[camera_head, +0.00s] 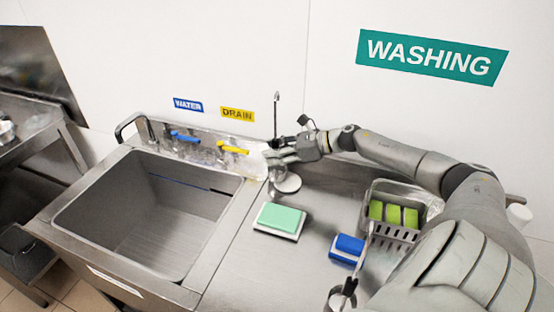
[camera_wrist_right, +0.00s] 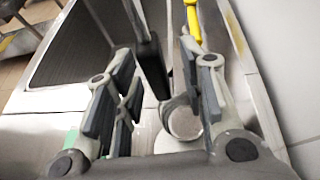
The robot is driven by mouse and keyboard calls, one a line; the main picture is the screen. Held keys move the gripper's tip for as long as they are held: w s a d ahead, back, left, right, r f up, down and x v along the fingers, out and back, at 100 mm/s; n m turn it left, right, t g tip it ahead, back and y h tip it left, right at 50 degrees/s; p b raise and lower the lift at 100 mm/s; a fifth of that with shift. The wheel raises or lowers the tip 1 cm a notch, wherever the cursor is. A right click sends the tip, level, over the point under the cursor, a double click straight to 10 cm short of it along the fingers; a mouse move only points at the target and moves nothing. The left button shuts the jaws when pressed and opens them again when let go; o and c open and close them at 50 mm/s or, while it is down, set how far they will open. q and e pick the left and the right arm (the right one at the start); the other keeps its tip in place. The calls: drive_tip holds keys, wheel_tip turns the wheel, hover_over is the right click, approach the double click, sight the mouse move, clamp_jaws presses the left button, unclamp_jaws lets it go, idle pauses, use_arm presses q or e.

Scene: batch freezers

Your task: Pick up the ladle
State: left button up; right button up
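In the right wrist view a dark handle (camera_wrist_right: 150,65), which seems to be the ladle's, stands between the spread fingers of my right gripper (camera_wrist_right: 168,68). A round metal piece (camera_wrist_right: 185,122) lies below it by the right finger. The fingers look open around the handle; I cannot tell if either touches it.
The sink (camera_head: 110,215) is on the left, with blue (camera_head: 185,137) and yellow (camera_head: 233,149) tap handles behind it. A green sponge (camera_head: 280,218), a blue brush or sponge (camera_head: 347,247) and a metal basket (camera_head: 400,233) with green items stand on the counter.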

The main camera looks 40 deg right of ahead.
clamp_jaws()
idle(0.3)
idle(0.4)
